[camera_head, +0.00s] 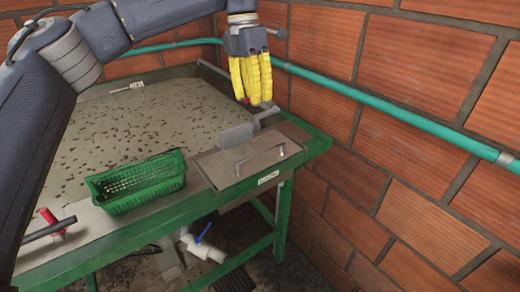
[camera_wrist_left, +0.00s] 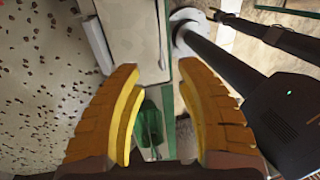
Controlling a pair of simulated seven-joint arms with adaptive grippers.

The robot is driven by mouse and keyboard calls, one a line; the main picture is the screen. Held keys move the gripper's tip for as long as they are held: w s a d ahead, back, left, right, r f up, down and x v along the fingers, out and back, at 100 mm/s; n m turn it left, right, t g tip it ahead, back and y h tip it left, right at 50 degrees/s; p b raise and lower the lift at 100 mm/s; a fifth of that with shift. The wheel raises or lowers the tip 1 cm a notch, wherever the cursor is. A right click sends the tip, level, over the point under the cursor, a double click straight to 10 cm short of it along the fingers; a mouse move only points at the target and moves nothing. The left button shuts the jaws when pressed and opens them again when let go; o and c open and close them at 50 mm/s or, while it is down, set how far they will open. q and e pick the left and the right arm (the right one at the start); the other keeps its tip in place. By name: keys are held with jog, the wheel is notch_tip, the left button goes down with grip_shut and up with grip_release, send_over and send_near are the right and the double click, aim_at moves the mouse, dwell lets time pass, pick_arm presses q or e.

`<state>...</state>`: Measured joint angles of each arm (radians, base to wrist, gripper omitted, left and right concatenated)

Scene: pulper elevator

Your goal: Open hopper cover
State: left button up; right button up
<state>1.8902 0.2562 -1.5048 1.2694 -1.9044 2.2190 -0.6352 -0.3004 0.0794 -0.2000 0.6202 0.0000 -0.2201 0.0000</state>
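The hopper cover (camera_head: 222,166) is a flat grey metal plate at the table's right front corner. It lies down, with a bar handle (camera_head: 260,160) on top; a pale panel with a thin bar that looks like the cover shows in the left wrist view (camera_wrist_left: 135,35). My left gripper (camera_head: 255,98) has yellow fingers and hangs above the far side of the cover, apart from the handle. In the left wrist view its fingers (camera_wrist_left: 163,90) stand wide apart with nothing gripped. My right gripper is not in view.
A green basket (camera_head: 138,187) stands left of the cover. A grey block (camera_head: 236,135) stands at the cover's far edge. A basin of bean-flecked liquid (camera_head: 130,125) fills the table behind. A teal pipe (camera_head: 390,118) runs along the brick wall at right.

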aim_at(261, 152)
pick_arm(q)
jog(key=f, duration=0.4)
jog(key=s+d+f, duration=0.1)
jog(key=f, duration=0.4)
jog(key=s+f, duration=0.1)
jog(key=f, duration=0.4)
jog(key=shift+s+d+f, duration=0.15)
jog(key=shift+d+f, duration=0.1)
jog(key=shift+d, duration=0.15)
jog(key=shift+o, duration=0.3)
grip_shut()
jog(key=shift+s+f, duration=0.1)
